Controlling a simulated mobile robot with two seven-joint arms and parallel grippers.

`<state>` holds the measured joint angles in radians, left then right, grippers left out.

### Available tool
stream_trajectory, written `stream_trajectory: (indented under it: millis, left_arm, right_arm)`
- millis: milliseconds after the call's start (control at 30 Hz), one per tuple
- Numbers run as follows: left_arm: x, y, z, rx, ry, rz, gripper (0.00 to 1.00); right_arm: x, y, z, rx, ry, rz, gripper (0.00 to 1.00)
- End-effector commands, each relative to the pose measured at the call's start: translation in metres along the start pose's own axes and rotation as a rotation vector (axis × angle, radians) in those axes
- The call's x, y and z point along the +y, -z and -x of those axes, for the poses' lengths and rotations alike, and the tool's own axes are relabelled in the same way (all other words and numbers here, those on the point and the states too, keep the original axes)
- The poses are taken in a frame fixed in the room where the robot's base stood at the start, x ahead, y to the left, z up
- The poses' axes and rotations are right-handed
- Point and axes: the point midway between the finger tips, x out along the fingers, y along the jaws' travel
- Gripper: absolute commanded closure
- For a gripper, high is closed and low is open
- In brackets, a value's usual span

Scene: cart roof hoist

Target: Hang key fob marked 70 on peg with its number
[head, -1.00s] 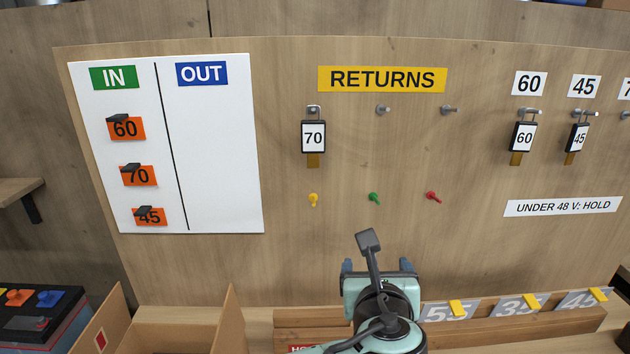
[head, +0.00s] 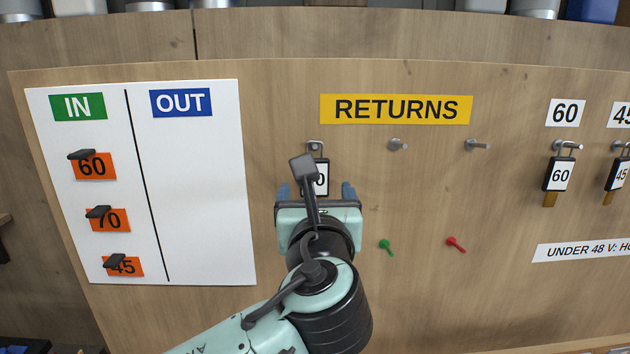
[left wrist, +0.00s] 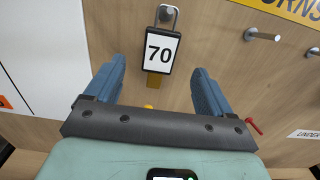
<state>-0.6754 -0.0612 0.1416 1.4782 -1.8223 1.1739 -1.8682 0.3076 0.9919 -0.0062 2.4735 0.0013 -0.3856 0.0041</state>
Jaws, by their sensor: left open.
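The key fob marked 70 (left wrist: 160,50) hangs by its metal loop from the first peg under the RETURNS sign. In the head view the fob (head: 322,178) is partly hidden behind my left gripper (head: 316,192). That gripper is open and empty. In the left wrist view my left gripper (left wrist: 160,75) has its blue fingers apart, one to each side below the fob, with the fob between and beyond their tips. I cannot tell how far the tips are from the board. The peg numbered 70 is not in view. My right gripper is not in view.
Two empty pegs (head: 397,144) (head: 476,145) are right of the fob. Fobs marked 60 (head: 560,175) and 45 (head: 619,175) hang at far right. Green (head: 386,246) and red (head: 455,244) pins sit below. A white IN/OUT board (head: 200,200) is at left.

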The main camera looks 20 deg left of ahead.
Motion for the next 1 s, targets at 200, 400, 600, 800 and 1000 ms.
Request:
stream_trajectory:
  millis: [200, 400, 600, 800, 1000]
  left_arm:
    - [0.0, 0.0, -0.038, 0.001, -0.002, -0.001, 0.17]
    - [0.0, 0.0, -0.055, 0.001, 0.0, 0.0, 0.17]
    - [0.0, 0.0, -0.058, 0.001, 0.001, 0.001, 0.17]
    - [0.0, 0.0, -0.058, 0.001, 0.001, 0.0, 0.37]
    - [0.0, 0.0, -0.058, 0.001, 0.001, 0.0, 0.54]
  right_arm:
    - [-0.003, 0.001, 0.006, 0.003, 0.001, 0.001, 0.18]
    - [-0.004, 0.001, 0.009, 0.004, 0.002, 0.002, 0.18]
    - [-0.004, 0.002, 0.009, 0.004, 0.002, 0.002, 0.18]
    - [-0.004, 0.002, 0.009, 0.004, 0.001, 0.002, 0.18]
    - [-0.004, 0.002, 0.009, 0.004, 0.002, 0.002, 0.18]
